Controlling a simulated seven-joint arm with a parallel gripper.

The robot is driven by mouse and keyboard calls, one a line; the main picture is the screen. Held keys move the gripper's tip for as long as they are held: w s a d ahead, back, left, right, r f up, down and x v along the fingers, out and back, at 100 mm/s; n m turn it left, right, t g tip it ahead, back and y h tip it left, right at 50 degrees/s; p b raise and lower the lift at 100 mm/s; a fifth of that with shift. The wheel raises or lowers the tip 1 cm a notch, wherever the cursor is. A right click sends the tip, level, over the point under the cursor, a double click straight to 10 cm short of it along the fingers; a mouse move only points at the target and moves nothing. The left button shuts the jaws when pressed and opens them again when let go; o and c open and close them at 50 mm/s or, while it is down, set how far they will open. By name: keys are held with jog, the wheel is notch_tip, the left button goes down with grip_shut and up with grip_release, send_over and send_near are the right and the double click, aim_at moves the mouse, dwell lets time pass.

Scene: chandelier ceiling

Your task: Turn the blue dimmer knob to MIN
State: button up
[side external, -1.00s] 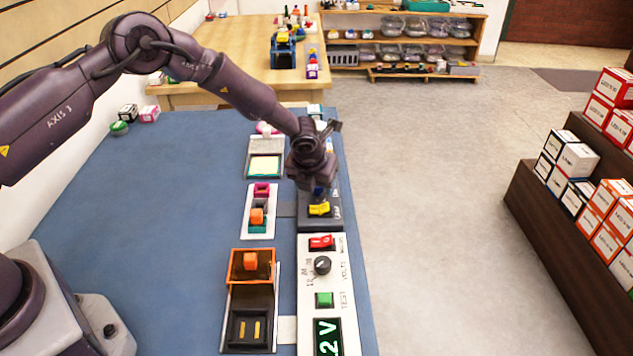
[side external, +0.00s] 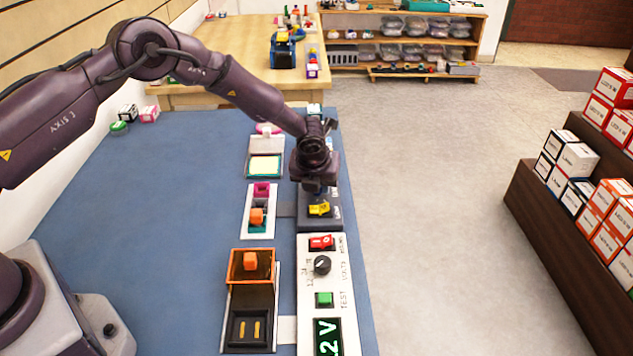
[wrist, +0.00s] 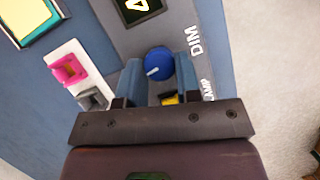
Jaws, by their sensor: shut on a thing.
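The blue dimmer knob (wrist: 159,63) is round, with a white pointer mark toward the left in the wrist view. It sits on a grey panel (wrist: 200,45) lettered DIM. My gripper (wrist: 158,75) has one finger on each side of the knob and is shut on it. In the side view my gripper (side external: 317,186) is low over the panel and hides the knob. No MIN mark can be read; part of the panel is behind the gripper.
A yellow switch (side external: 319,209) sits close beside the gripper, by the LAMP lettering. A white panel (side external: 306,322) in front has a red switch (side external: 321,242), a black knob (side external: 322,265) and a green button (side external: 324,299).

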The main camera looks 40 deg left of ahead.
jog(key=n+y, duration=0.1)
jog(key=n, duration=0.2)
jog(key=shift+w+d+n+g, duration=0.1)
jog(key=shift+d+n+g, duration=0.05)
jog(key=shift+n+g, duration=0.2)
jog(key=n+g, duration=0.1)
jog(key=n, duration=0.2)
jog(key=shift+w+n+y, duration=0.1)
jog(key=shift+n+y, duration=0.15)
jog(key=shift+y, duration=0.15)
jog(key=n+g, duration=0.1)
jog(key=n, duration=0.2)
jog(key=n+g, duration=0.1)
jog(key=n, duration=0.2)
jog(key=shift+w+g, duration=0.2)
jog(key=shift+g, duration=0.15)
jog(key=shift+n, duration=0.3)
jog(key=o, duration=0.9)
jog(key=shift+v, duration=3.8)
